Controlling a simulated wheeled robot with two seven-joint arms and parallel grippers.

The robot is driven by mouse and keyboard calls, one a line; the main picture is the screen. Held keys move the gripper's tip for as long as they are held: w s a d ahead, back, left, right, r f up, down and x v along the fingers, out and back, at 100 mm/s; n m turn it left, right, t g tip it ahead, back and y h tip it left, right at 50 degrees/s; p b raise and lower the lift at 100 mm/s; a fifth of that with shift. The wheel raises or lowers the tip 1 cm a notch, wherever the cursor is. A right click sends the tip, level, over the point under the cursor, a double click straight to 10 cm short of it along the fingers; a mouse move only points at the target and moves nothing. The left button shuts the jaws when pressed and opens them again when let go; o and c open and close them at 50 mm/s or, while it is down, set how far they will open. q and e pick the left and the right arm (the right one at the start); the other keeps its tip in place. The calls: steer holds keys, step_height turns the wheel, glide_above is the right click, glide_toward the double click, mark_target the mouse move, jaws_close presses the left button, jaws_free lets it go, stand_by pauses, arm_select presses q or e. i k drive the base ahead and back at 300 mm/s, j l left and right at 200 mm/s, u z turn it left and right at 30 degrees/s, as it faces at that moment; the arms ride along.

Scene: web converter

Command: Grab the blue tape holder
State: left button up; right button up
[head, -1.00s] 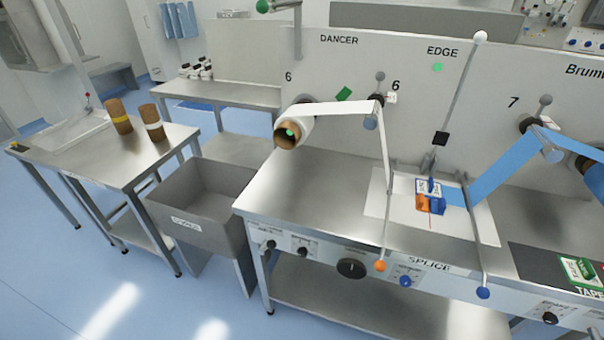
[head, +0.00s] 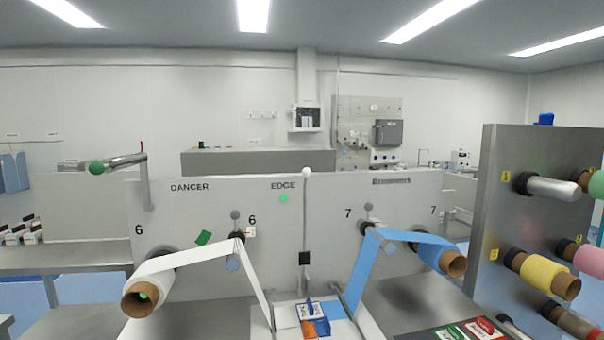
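A small blue holder (head: 323,327) with a white label and an orange part beside it sits on the white splice plate, at the bottom centre of the head view. The lower edge of the picture is close to it, and the white and blue webs come down on either side. Neither of my grippers is in view.
A white roll (head: 150,288) feeds a white web at the left; a blue roll (head: 440,257) feeds a blue web at the right. Green and red boxes (head: 484,329) lie on a dark mat. A grey rack (head: 500,225) with several coloured rolls stands at the right.

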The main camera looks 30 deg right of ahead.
mark_target(311, 310)
steer(key=j+z, duration=0.15)
steer(key=z, duration=0.35)
steer(key=k+z, duration=0.15)
steer(key=z, duration=0.3)
steer(key=k+j+z, duration=0.1)
steer(key=z, duration=0.4)
steer(key=k+z, duration=0.1)
steer(key=z, duration=0.4)
steer(key=k+z, duration=0.1)
steer(key=z, duration=0.35)
steer(key=k+l+z, duration=0.1)
steer(key=k, duration=0.2)
